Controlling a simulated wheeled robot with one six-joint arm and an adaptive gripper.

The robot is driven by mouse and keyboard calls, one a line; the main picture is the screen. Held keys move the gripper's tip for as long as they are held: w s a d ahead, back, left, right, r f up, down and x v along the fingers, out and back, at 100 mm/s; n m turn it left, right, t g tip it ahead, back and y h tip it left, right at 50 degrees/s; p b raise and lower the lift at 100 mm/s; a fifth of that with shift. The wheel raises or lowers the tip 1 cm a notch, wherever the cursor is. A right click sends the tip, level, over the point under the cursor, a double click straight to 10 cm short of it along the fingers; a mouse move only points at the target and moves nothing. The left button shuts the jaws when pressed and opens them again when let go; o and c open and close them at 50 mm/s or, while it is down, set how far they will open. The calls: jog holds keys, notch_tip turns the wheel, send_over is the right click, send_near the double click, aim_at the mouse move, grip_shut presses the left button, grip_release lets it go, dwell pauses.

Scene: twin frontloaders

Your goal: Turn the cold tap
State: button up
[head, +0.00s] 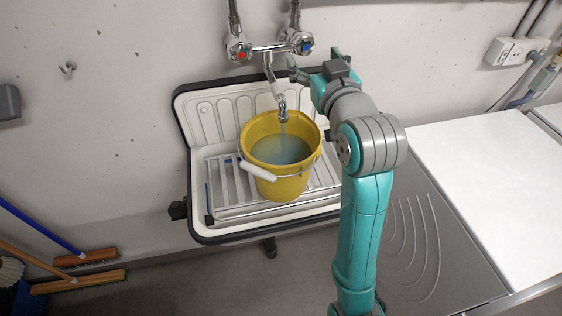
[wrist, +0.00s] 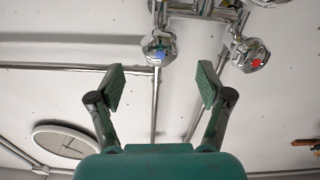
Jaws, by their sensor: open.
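The cold tap (head: 303,43) is a chrome knob with a blue mark, on the right end of the wall mixer. In the wrist view the cold tap (wrist: 159,48) lies ahead of my gripper (wrist: 162,82), roughly centred between the fingertips and just beyond them. My gripper is open and empty. In the head view my gripper (head: 316,64) is just below and to the right of the knob, and I see no contact. The hot tap (head: 238,47), with a red mark, is at the left; it also shows at the right in the wrist view (wrist: 250,56).
Water runs from the spout (head: 278,95) into a yellow bucket (head: 280,178) on the rack of the white sink (head: 213,160). A white worktop (head: 490,160) is on the right. Brooms (head: 80,280) lean at the lower left. Pipes rise above the mixer.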

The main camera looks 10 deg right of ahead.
aim_at(306, 47)
dwell(0.3)
jog(key=w, duration=0.7)
jog(key=shift+w+r, duration=0.1)
jog(key=shift+r, duration=0.05)
dwell(0.5)
jog(key=c, duration=1.2)
